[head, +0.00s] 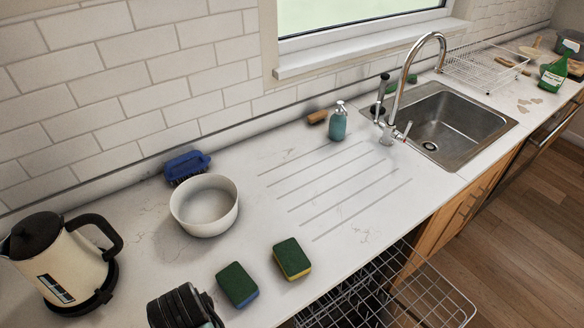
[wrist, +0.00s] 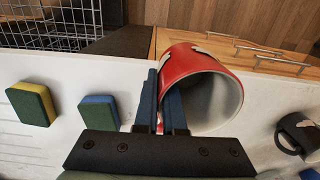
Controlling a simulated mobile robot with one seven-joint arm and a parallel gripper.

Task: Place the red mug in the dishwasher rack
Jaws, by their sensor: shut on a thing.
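The red mug (wrist: 184,62) shows in the wrist view, tilted, with its pale open mouth facing the camera. My gripper (wrist: 163,88) is shut on the left side of its wall and holds it near the counter's front edge. The mug cannot be made out in the head view, where only a dark part of my arm shows at the bottom. The dishwasher rack (head: 395,293) is a wire basket below the counter front. It also shows at the upper left of the wrist view (wrist: 45,28), apart from the mug.
A green-and-yellow sponge (head: 291,259) and a green-and-blue sponge (head: 237,285) lie on the counter. A white bowl (head: 204,205), blue brush (head: 187,166) and kettle (head: 62,262) stand to the left. A dark mug (wrist: 294,137) is right in the wrist view. The ribbed drainer area (head: 335,187) is clear.

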